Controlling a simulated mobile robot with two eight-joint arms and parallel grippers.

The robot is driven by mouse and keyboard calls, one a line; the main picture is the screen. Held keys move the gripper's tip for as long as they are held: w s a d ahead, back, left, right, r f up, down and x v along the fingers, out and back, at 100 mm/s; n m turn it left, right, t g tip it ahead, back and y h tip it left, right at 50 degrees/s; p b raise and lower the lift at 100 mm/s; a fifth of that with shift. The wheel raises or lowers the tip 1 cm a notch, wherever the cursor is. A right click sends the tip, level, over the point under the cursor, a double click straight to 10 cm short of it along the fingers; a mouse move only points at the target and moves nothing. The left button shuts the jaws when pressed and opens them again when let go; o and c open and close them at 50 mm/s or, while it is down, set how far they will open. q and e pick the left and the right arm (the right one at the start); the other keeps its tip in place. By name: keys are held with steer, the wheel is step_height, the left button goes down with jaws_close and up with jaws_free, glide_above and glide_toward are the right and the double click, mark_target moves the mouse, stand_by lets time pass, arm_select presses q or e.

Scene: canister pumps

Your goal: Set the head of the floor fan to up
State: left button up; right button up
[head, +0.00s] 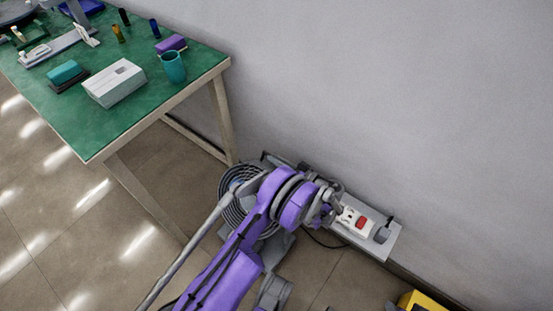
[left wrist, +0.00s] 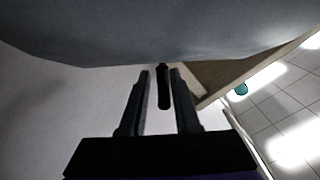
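The floor fan (head: 232,207) stands on the floor by the wall, right of the green table. Its round grey grille shows, but my purple left arm hides much of the fan, so its head tilt is hard to read. My left gripper (head: 329,207) is beyond the arm's purple wrist, near the wall, small and partly covered. In the left wrist view the two dark fingers (left wrist: 160,74) are apart. A short black peg (left wrist: 163,90) hangs between them from a large grey surface (left wrist: 165,35), with gaps on both sides. My right gripper is not in view.
A grey shelf (head: 394,245) along the wall bears a white socket block (head: 350,216) with a red switch. A green-topped table (head: 135,115) with a teal cup (head: 173,66) and a white box (head: 115,83) stands at upper left. Something yellow (head: 422,300) shows at lower right.

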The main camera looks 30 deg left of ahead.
arm_select(q)
steer(key=shift+o, duration=0.7)
steer(key=shift+r, duration=0.1)
steer(key=d+p, duration=0.2)
steer(key=d, duration=0.8)
steer(key=shift+s+d, duration=0.4)
steer(key=shift+s, duration=0.05)
